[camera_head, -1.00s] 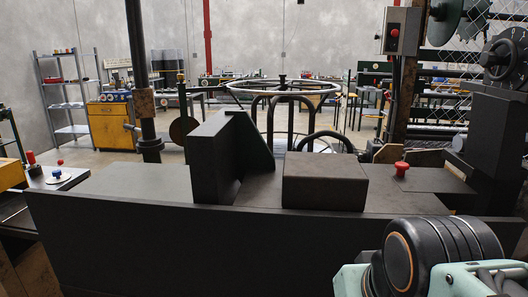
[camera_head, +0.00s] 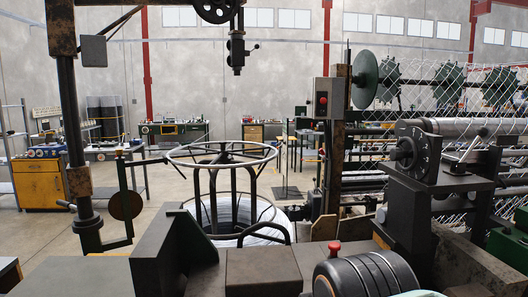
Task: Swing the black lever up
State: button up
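A lever with a dark knob (camera_head: 482,132) slants up from a black block on the machine at the right. Another small dark lever (camera_head: 250,47) sticks out beside the black fixture hanging at the top middle. I cannot tell which of them is the black lever. My gripper is out of view. Only a dark, ribbed part of my arm shows at the bottom right, well below and left of the right-hand lever.
A black dial wheel (camera_head: 408,153) and wire mesh (camera_head: 440,80) are at the right. A wire reel (camera_head: 222,153) stands in the middle. A red button (camera_head: 333,247) sits near my arm. A post with a control box (camera_head: 327,98) rises between them.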

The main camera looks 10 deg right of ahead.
aim_at(482, 131)
jog(key=l, duration=0.7)
jog(key=l+u, duration=0.1)
jog(key=l, duration=0.65)
jog(key=k+l, duration=0.1)
jog(key=l, duration=0.6)
jog(key=k+l+u, duration=0.1)
jog(key=l, duration=1.35)
jog(key=i+l+u, duration=0.1)
jog(key=i+l, duration=0.2)
jog(key=k+l, duration=0.1)
jog(key=k, duration=0.3)
